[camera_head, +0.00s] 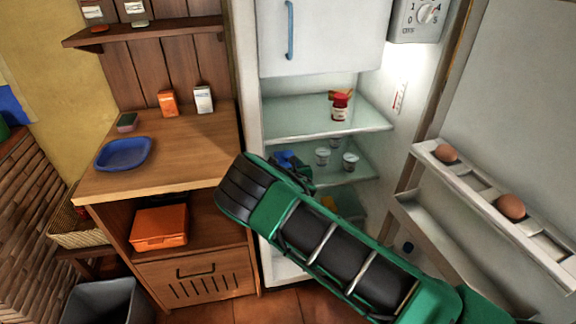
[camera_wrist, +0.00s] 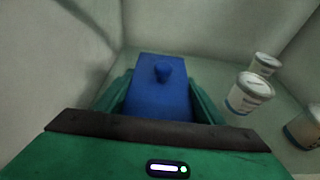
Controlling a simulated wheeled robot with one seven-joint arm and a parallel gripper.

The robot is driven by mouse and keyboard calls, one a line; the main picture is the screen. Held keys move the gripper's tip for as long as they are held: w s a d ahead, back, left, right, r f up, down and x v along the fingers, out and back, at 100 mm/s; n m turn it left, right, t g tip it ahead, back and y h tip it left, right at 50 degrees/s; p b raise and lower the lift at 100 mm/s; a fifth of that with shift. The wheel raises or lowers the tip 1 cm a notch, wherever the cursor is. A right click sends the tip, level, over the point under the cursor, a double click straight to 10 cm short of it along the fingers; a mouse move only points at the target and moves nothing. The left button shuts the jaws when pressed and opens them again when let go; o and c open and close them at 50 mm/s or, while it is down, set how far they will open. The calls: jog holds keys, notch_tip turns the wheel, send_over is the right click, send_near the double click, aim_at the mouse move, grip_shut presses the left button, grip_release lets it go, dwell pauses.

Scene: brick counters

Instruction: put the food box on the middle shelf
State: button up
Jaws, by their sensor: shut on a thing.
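The food box appears to be the blue box (camera_wrist: 158,92) with a small knob, seen in the wrist view between the two green fingers of my gripper (camera_wrist: 162,98). In the head view, only a little blue of the box (camera_head: 286,159) shows beside my gripper (camera_head: 291,166), inside the open fridge. My arm hides much of that area. The middle shelf (camera_head: 350,173) is glass and holds white cups to the right of my gripper. I cannot tell whether the box touches the shelf.
White cups (camera_wrist: 249,93) stand close to the right of the box. The upper glass shelf (camera_head: 300,118) holds a red-and-white container (camera_head: 340,106). The open fridge door with eggs (camera_head: 511,206) is at the right. A wooden counter (camera_head: 190,160) stands left of the fridge.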

jog(key=o, duration=1.1)
jog(key=v, duration=1.2)
jog(key=shift+r, duration=0.1)
